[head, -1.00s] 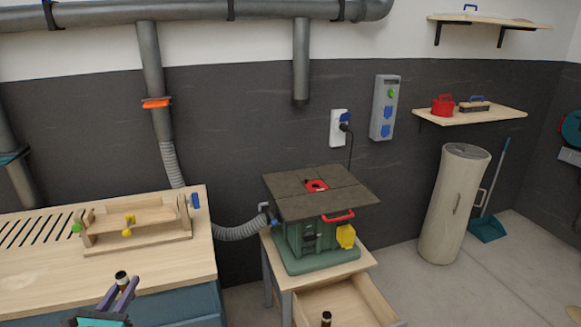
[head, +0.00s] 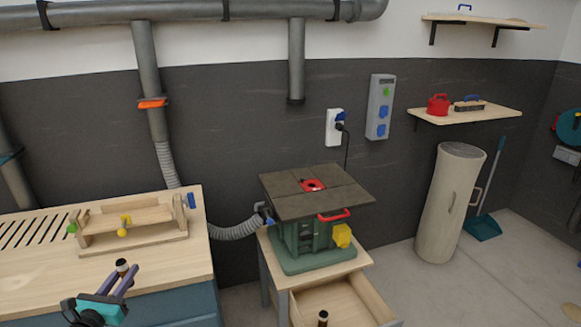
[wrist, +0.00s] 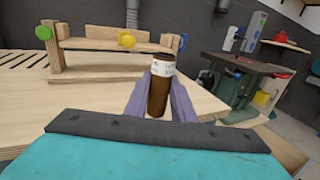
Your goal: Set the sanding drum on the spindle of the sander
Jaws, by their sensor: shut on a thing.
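The sanding drum (wrist: 161,92) is a brown cylinder with a pale printed band near its top. My gripper (wrist: 159,100) is shut on it, with a purple finger on either side, and holds it about upright. I cannot make out the spindle clearly.
The sander stands on a wooden stand with an open drawer (head: 345,297); a similar dark cylinder (head: 323,318) stands in it. A wooden fixture (head: 130,228) sits on the workbench (head: 40,285) at left.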

